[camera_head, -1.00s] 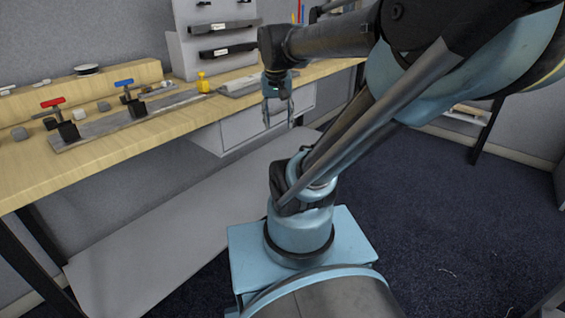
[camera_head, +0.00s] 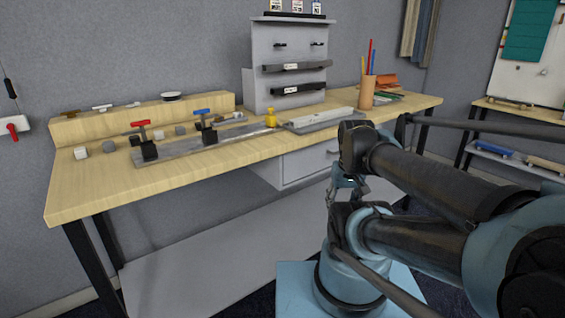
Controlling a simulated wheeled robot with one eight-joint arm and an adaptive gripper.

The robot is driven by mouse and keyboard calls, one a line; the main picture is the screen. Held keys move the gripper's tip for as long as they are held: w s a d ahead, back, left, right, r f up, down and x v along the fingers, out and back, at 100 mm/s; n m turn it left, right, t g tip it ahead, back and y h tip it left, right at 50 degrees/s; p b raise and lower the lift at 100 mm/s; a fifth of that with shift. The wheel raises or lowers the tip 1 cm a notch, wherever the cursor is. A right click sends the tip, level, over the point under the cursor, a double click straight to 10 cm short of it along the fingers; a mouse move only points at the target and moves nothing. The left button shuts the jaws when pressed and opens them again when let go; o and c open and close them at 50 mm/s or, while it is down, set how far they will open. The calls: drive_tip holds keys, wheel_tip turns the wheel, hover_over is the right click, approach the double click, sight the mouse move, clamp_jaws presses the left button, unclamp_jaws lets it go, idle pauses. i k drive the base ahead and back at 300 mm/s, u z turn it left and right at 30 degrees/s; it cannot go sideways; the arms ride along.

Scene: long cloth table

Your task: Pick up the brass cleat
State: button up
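A small brass-coloured piece, which looks like the brass cleat (camera_head: 70,113), lies on the raised wooden ledge (camera_head: 135,120) at the back left of the bench. It is small in the picture and its exact shape is hard to make out. My gripper (camera_head: 347,192) is in front of the bench, right of the drawer and far to the right of the brass piece. It points down, and its fingers look apart with nothing between them. My own arm partly hides it.
Beside the brass piece are a white cleat-like piece (camera_head: 102,107) and a round dish (camera_head: 171,96). A metal rail with a red-handled clamp (camera_head: 146,143) and a blue-handled clamp (camera_head: 206,127) stands in front of the ledge. A yellow piece (camera_head: 270,117) and a pencil cup (camera_head: 367,91) stand farther right.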

sight(71, 114)
drive_tip(key=z, duration=0.4)
drive_tip(key=k, duration=1.7)
drive_tip(key=u, duration=1.6)
drive_tip(key=i, duration=1)
